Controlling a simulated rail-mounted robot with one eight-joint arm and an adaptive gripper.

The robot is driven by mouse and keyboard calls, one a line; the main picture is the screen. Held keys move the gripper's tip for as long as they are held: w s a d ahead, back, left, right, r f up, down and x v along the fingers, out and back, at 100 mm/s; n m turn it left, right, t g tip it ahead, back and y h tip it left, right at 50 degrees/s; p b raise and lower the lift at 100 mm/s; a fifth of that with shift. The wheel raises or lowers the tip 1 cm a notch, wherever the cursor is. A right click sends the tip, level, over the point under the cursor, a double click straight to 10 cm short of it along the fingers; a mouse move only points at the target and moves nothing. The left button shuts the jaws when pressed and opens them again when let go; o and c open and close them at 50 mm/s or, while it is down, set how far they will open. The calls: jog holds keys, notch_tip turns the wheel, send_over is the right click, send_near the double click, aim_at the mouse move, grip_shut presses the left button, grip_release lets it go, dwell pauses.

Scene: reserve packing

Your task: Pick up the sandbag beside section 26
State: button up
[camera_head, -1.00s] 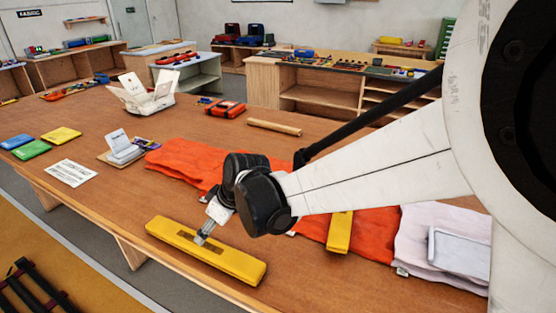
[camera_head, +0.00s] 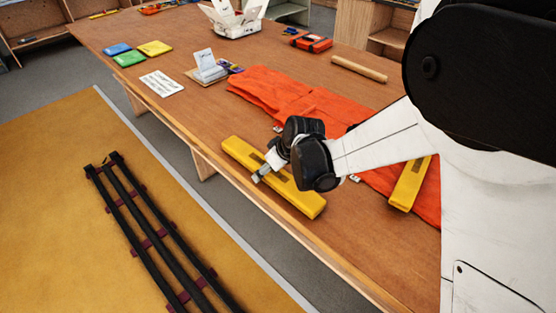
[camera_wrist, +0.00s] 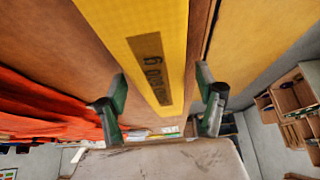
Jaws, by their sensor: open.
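A long yellow sandbag (camera_head: 298,196) lies flat along the near edge of the wooden table (camera_head: 190,120). Its dark label strip (camera_wrist: 150,68) shows in the wrist view, with lettering too small to read surely. My gripper (camera_head: 262,173) is over this bag, partly covering it. In the wrist view my gripper (camera_wrist: 162,98) is open, with one finger on each side of the yellow bag (camera_wrist: 140,22); I cannot tell whether they touch it. A second yellow bag (camera_head: 410,183) lies farther right, by the orange cloth (camera_head: 290,92). I see no readable section 26 mark.
A black barred frame (camera_head: 135,205) lies on the ochre floor mat (camera_head: 50,200) left of the table. A white card (camera_head: 162,84), coloured packs (camera_head: 154,47), a card stand (camera_head: 207,68), an open white box (camera_head: 235,18), an orange case (camera_head: 310,42) and a wooden rod (camera_head: 360,69) are on the table.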

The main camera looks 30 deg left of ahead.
jog(key=shift+a+f, duration=0.25)
jog(key=shift+f, duration=0.2)
jog(key=shift+c, duration=0.3)
grip_shut()
